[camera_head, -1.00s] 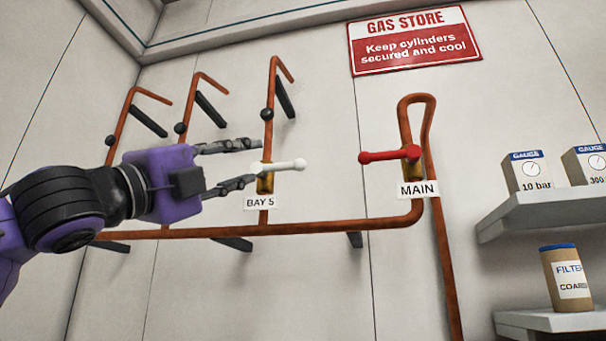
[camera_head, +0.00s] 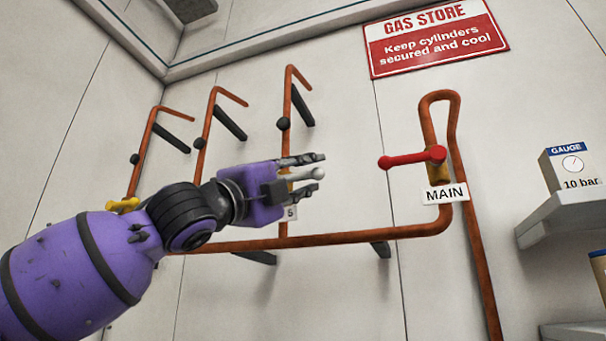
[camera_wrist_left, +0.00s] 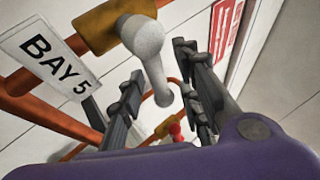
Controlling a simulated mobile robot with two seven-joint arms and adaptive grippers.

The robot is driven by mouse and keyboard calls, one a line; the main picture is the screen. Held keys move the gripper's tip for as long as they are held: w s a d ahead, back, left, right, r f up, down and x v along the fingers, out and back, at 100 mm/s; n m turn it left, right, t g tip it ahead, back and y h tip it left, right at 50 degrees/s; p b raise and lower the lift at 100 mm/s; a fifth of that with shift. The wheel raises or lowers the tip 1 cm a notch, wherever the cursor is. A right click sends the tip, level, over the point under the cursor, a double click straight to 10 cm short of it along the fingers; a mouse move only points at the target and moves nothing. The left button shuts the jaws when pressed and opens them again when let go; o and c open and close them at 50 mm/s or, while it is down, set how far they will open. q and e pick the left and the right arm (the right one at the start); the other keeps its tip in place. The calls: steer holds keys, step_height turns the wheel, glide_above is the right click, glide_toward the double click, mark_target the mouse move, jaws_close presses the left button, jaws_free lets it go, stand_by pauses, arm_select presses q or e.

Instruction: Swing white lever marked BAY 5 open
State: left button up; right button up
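The white lever (camera_head: 304,175) of BAY 5 sits on the third upright copper pipe and points right, crosswise to that pipe. In the head view my left gripper (camera_head: 318,172) covers its hub, and the lever's end shows between the two fingers. In the left wrist view the white lever (camera_wrist_left: 152,62) lies between the fingers of my left gripper (camera_wrist_left: 162,62), with gaps visible beside it; the fingers are open. The BAY 5 label (camera_wrist_left: 52,62) is beside the left finger and mostly hidden in the head view. My right gripper is not in view.
A red lever (camera_head: 410,159) above a MAIN label (camera_head: 445,194) is to the right on the same pipework. A yellow handle (camera_head: 122,205) is at left, partly behind my arm. A shelf (camera_head: 560,215) with a gauge box (camera_head: 573,169) stands at far right.

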arm_select(q)
jaws_close()
steer(key=shift+f, duration=0.1)
steer(key=shift+w, duration=0.1)
steer(key=shift+n+t, duration=0.4)
steer(key=shift+n, duration=0.3)
steer(key=shift+r+n+t+y, duration=0.35)
steer(key=shift+n+t+y, duration=0.2)
steer(key=shift+n, duration=0.3)
steer(key=shift+r+n+t+y, duration=0.35)
steer(key=shift+n+t+y, duration=0.15)
steer(key=shift+n, duration=0.35)
steer(key=shift+a+r+n+t+y, duration=0.3)
steer(key=shift+n+t+y, duration=0.4)
steer(key=shift+n+y, duration=0.55)
steer(key=shift+a+r+n+t+y, duration=0.1)
steer(key=shift+r+n+t+y, duration=0.5)
steer(key=shift+n, duration=1.1)
steer(key=shift+a+r+n+t+y, duration=0.15)
steer(key=shift+n+t+y, duration=0.7)
steer(key=shift+n+y, duration=0.55)
